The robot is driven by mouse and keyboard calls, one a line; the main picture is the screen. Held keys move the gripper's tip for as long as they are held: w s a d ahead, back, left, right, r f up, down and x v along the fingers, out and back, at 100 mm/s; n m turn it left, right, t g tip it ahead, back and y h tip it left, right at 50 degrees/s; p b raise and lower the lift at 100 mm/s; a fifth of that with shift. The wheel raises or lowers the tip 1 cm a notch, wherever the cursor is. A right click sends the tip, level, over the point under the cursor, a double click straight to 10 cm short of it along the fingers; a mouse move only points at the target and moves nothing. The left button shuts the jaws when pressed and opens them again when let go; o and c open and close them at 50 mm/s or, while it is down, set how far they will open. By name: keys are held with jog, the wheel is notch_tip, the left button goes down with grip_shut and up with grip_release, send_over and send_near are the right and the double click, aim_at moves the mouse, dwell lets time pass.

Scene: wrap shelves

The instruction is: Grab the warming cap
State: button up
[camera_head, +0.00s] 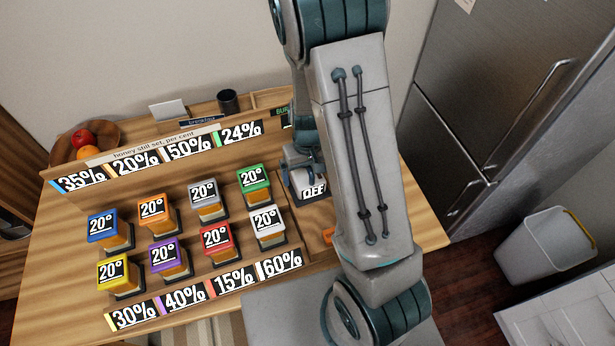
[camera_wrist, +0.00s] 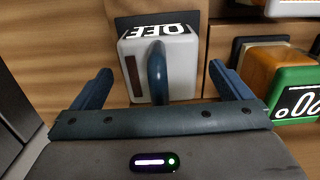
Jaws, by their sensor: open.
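The warming cap (camera_wrist: 184,70) is a pale block with a dark blue handle arching over it and a black label reading OFF. In the wrist view it is at the top centre, on a dark base against the wood. In the head view the cap (camera_head: 305,181) is right of the jars, partly hidden by my arm. My gripper (camera_wrist: 161,68) is open, its fingers left and right of the cap's handle, with nothing held. In the head view my gripper (camera_head: 298,158) is just above the cap. I cannot tell whether the fingers touch it.
Several coloured jars labelled 20° stand in two rows left of the cap; the green-topped jar (camera_head: 253,180) is nearest. It also shows in the wrist view (camera_wrist: 290,92) beside my right finger. A fruit bowl (camera_head: 84,146) and dark cup (camera_head: 228,101) are at the back.

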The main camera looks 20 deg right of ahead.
jog(key=shift+f, duration=0.75)
jog(key=c, duration=1.3)
jog(key=shift+r, duration=0.2)
